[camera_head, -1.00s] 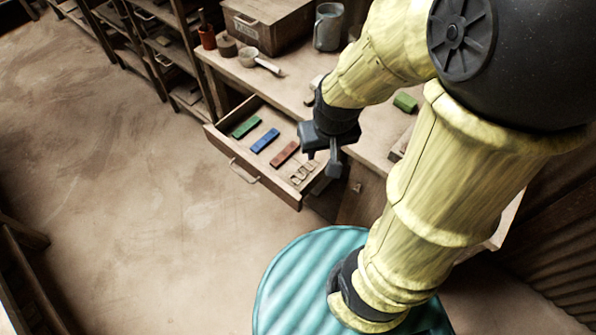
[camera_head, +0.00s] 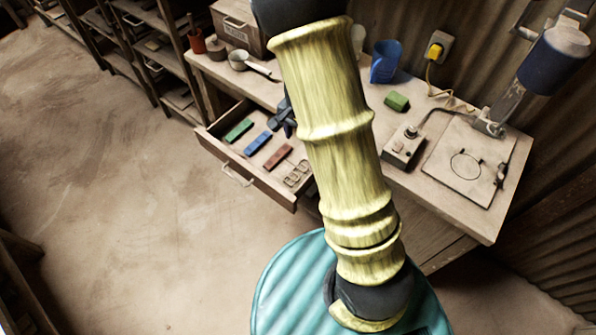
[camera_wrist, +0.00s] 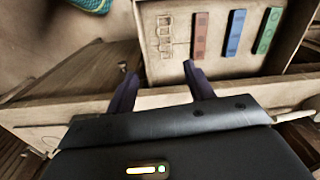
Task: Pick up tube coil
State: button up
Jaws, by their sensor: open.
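I cannot tell for sure which thing is the tube coil. A pale row of small linked loops (camera_head: 297,174) lies in the open drawer (camera_head: 228,158); these loops also show in the wrist view (camera_wrist: 165,38). A thin dark ring (camera_head: 465,166) lies on a flat board on the bench. My gripper (camera_head: 285,120) is over the drawer's bench side, partly hidden by my arm. In the wrist view, my gripper (camera_wrist: 160,76) has its fingers apart with nothing between them, near a wooden edge beside the loops.
Red (camera_head: 278,157), blue (camera_head: 257,143) and green (camera_head: 238,130) bars lie beside the loops. On the bench (camera_head: 425,195) stand a blue cup (camera_head: 385,62), a green block (camera_head: 397,101), a switch box (camera_head: 403,147) and a lamp-like device (camera_head: 553,55). Open floor lies left.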

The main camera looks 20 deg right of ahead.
jog(key=shift+w+f+m, duration=0.7)
jog(key=shift+w+f, duration=0.25)
jog(key=shift+f, duration=0.1)
send_over(298, 171)
notch_tip(298, 171, down, 12)
jog(key=shift+s+f, duration=0.1)
jog(key=shift+s, duration=0.05)
jog(key=shift+f, duration=0.1)
jog(key=shift+w+f+p, duration=0.2)
jog(key=shift+f+p, duration=0.15)
jog(key=shift+f, duration=2.15)
jog(key=c, duration=0.7)
